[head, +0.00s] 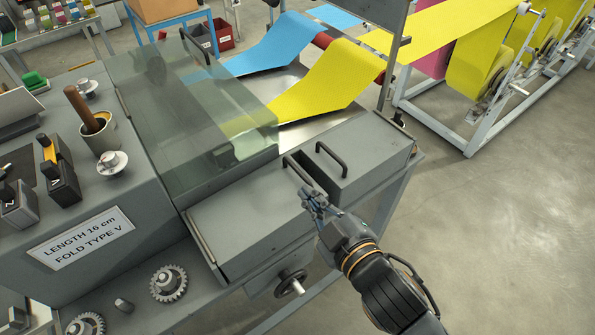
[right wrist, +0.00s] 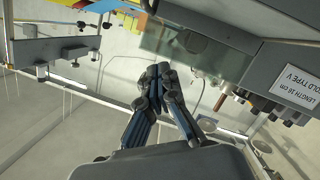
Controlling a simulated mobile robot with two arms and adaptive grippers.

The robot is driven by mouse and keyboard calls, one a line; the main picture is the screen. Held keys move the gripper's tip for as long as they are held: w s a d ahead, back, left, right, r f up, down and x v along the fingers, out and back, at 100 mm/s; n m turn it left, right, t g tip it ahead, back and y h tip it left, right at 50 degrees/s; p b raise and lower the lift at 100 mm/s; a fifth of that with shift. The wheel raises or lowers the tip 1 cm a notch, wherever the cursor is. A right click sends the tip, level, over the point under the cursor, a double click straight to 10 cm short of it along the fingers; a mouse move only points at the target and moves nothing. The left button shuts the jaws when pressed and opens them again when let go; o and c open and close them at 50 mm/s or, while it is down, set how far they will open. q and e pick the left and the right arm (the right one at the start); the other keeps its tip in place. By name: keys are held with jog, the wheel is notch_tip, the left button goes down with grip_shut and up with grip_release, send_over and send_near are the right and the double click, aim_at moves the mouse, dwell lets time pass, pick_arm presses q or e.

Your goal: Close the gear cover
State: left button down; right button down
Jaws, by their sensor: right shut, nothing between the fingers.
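Two grey box-like covers, each with a black bar handle, sit along the front of the machine. The left one (head: 245,218) and the right one (head: 372,150) have a narrow dark gap between them near the handles. I cannot tell for sure which is the gear cover, or whether it is fully down. My right gripper (head: 312,202) is shut and empty, just in front of the left cover near its handle (head: 298,172). In the right wrist view the fingers (right wrist: 158,74) are together with nothing between them. My left gripper is out of view.
A clear guard (head: 205,115) covers the machine's middle. Loose gears (head: 168,283) lie on the shelf below, and a handwheel (head: 290,283) sticks out at the front. Blue (head: 275,45) and yellow (head: 330,80) cloth feeds in behind.

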jog(key=p, duration=0.3)
send_over(297, 190)
jog(key=s+a, duration=0.2)
jog(key=shift+w+d+f, duration=0.15)
jog(key=shift+w+f, duration=0.05)
jog(key=shift+f, duration=0.55)
jog(key=f, duration=0.1)
jog(key=w+d+f, duration=0.1)
jog(key=shift+w+d+f, duration=0.1)
jog(key=shift+w+f, duration=0.05)
jog(key=shift+f, duration=0.25)
jog(key=shift+w+d+f, duration=0.1)
jog(key=shift+d+f, duration=0.2)
jog(key=shift+f, duration=0.15)
